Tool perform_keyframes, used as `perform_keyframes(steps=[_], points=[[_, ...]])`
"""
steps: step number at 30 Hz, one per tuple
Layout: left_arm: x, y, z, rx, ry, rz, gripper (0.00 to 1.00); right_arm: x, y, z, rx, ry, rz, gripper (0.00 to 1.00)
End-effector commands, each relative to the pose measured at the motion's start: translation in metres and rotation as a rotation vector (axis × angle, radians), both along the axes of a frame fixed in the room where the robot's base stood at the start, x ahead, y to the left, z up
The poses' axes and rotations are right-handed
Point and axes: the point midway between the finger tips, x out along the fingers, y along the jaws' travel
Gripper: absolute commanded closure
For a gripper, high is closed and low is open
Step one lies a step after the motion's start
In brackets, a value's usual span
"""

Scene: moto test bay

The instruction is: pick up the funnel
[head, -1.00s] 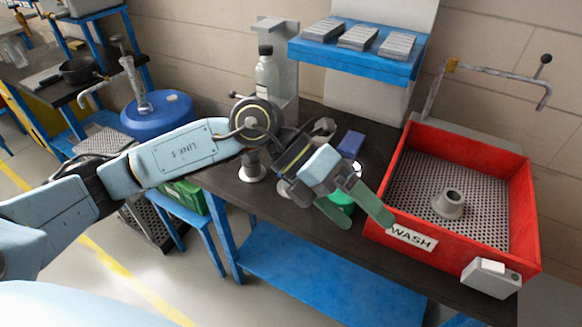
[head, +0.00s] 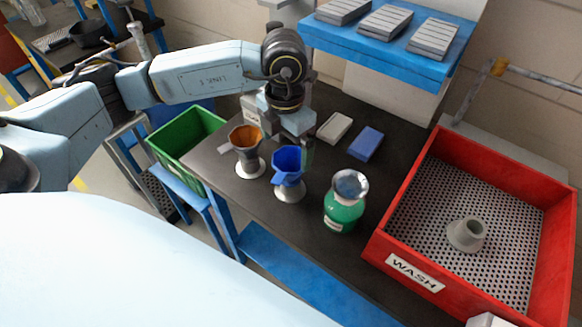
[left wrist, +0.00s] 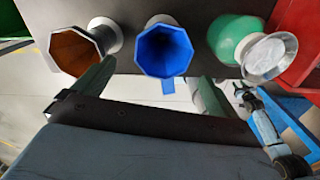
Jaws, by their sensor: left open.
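An orange funnel (head: 245,138) and a blue funnel (head: 287,163) stand in grey holders on the dark bench. A green bottle (head: 343,212) to their right carries a silver funnel (head: 350,184). In the left wrist view the orange funnel (left wrist: 75,50), blue funnel (left wrist: 163,50) and silver funnel (left wrist: 270,57) form a row. My left gripper (head: 298,146) is just behind the blue funnel, partly hidden by it. In the left wrist view its green fingers (left wrist: 150,84) are open, with nothing between them. A small arm end (left wrist: 240,90), likely my right gripper, shows low at right, its jaws unclear.
The red WASH tray (head: 402,272) with a grey cone (head: 466,234) is at right. A green crate (head: 187,135) is at left. Blue and pale blocks (head: 366,143) lie behind, under a blue shelf (head: 385,48). The bench front is clear.

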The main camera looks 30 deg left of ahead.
Motion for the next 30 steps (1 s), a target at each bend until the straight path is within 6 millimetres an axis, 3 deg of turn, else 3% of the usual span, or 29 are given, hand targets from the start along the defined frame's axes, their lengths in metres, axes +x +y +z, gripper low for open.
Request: perform_keyframes(steps=[4, 12, 18, 27, 30], points=[[0.000, -0.001, -0.019, -0.001, 0.000, 0.000, 0.02, -0.004, 0.001, 0.000, 0.001, 0.004, 0.000, 0.64], [0.003, -0.003, -0.043, -0.001, 0.002, 0.000, 0.02, 0.026, 0.003, 0.006, 0.006, -0.044, 0.000, 0.64], [0.006, -0.004, -0.071, -0.002, 0.001, 0.000, 0.02, 0.026, 0.003, 0.008, 0.006, -0.043, 0.000, 0.64], [0.006, -0.005, -0.077, -0.002, -0.001, -0.001, 0.02, 0.014, 0.002, 0.007, 0.004, -0.024, 0.000, 0.64], [0.006, -0.005, -0.076, -0.002, -0.001, -0.001, 0.14, 0.013, 0.002, 0.007, 0.004, -0.023, 0.000, 0.64]])
